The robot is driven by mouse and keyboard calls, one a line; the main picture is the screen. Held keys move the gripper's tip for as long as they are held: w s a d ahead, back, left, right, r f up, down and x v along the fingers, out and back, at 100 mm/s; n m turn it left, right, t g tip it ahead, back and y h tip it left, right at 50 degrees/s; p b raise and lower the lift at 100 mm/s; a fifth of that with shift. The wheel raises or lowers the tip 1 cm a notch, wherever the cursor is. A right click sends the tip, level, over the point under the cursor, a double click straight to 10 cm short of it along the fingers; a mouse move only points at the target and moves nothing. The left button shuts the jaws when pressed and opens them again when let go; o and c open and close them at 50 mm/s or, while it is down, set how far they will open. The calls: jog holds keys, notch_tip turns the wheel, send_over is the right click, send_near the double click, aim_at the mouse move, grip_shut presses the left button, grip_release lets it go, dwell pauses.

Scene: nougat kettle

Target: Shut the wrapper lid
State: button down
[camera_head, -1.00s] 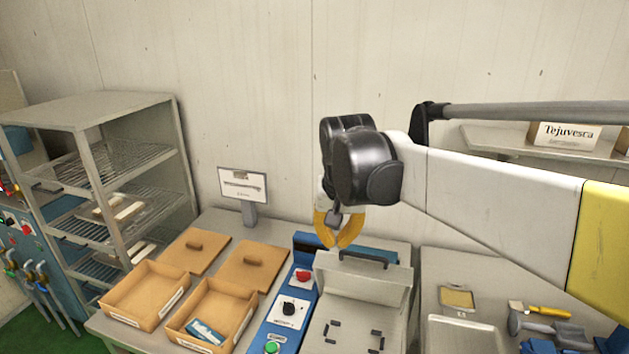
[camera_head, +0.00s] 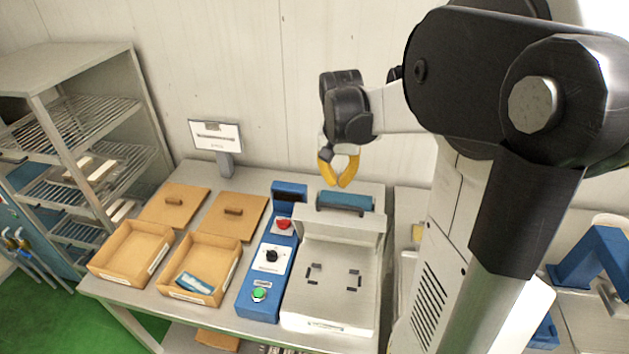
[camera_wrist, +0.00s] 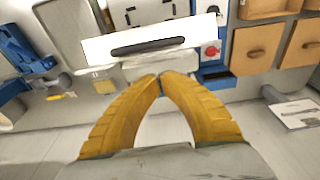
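The wrapper is a pale grey machine with a flat bed (camera_head: 330,310) and its lid (camera_head: 340,225) standing raised at the back. A dark handle (camera_head: 350,210) runs along the lid's upper edge. In the wrist view the lid (camera_wrist: 100,47) and its handle (camera_wrist: 147,46) show just beyond my fingertips. My gripper (camera_head: 343,184) has yellow fingers whose tips come together, with nothing between them. It is above and behind the raised lid in the head view. The fingertips (camera_wrist: 160,78) look close to the lid's edge; I cannot tell whether they touch it.
A blue control panel (camera_head: 262,285) with red, black and green controls adjoins the wrapper's left. Two brown boxes (camera_head: 130,250) (camera_head: 225,255), their lids behind them, and a small sign (camera_head: 216,135) stand further left. A wire rack (camera_head: 75,130) is at the far left.

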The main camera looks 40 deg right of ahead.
aim_at(335, 205)
jog(key=shift+s+a+f, duration=0.4)
jog(key=shift+f, duration=0.2)
jog(key=shift+s+a+f, duration=0.35)
jog(key=shift+a+f, duration=0.05)
jog(key=shift+f, duration=0.35)
jog(key=shift+s+a, duration=0.1)
jog(key=shift+s+a+f+h+b, duration=0.25)
jog(key=shift+s+a+h+b, duration=0.05)
jog(key=shift+s+a, duration=0.3)
jog(key=s+a+f+t+h+b, duration=0.2)
jog(key=s+a+f, duration=0.1)
jog(key=a, duration=0.1)
jog(key=shift+s+a, duration=0.15)
jog(key=shift+s, duration=0.2)
jog(key=shift+w+f, duration=0.1)
dwell(0.6)
